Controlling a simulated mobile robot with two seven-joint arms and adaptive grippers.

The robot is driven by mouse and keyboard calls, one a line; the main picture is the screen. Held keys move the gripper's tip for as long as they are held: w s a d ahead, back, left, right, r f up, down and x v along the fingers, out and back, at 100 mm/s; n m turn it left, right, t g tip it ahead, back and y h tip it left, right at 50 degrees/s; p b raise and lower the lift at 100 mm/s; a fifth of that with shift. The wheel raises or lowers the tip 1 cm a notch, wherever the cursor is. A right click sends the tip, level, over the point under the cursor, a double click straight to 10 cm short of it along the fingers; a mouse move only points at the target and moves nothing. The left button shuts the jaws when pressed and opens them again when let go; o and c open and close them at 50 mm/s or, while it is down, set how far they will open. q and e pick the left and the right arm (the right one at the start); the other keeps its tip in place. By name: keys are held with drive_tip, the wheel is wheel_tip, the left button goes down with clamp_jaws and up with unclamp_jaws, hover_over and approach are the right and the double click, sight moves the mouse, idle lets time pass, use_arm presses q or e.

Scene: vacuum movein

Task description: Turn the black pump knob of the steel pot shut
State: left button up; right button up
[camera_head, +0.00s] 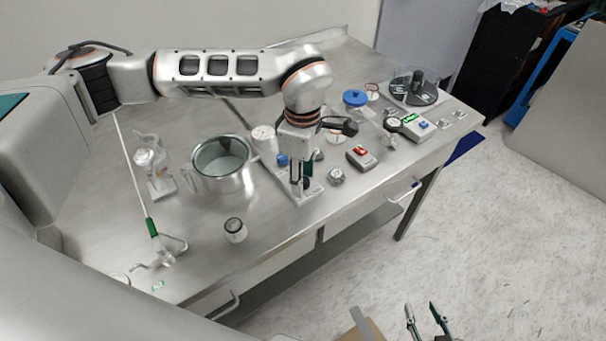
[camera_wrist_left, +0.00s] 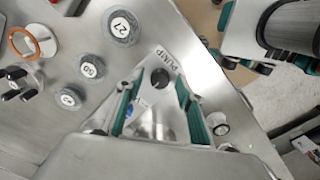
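The steel pot (camera_head: 222,176) stands open-topped on the steel bench, left of my left gripper (camera_head: 302,186). A steel plate (camera_head: 312,195) lies beside the pot under the gripper. In the left wrist view, the black pump knob (camera_wrist_left: 160,77) stands on this plate next to the letters "PUMP". The teal fingers of my left gripper, also in that view (camera_wrist_left: 157,88), are apart with the knob between their tips; contact cannot be told. A blue knob (camera_head: 282,159) is behind the gripper. My right gripper (camera_head: 421,305) is open and empty at the bottom of the head view, away from the bench.
A small jar (camera_head: 235,230) stands in front of the pot. A glass piece on a stand (camera_head: 158,180) is to the left. A red-buttoned box (camera_head: 361,157) and a round steel item (camera_head: 336,176) sit right of the plate. The bench front between jar and plate is clear.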

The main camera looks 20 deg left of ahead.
use_arm(q)
clamp_jaws()
drive_tip(key=shift+n, duration=0.3)
drive_tip(key=shift+n+b, duration=0.4)
drive_tip(key=shift+n, duration=0.1)
drive_tip(key=n+b, duration=0.1)
drive_tip(key=n, duration=0.3)
drive_tip(key=n+b, duration=0.1)
drive_tip(key=n, duration=0.5)
drive_tip(key=shift+n+b, duration=0.3)
drive_tip(key=n, duration=0.5)
drive_tip(key=shift+d+r+n+b, duration=0.1)
drive_tip(key=shift+n+b, duration=0.2)
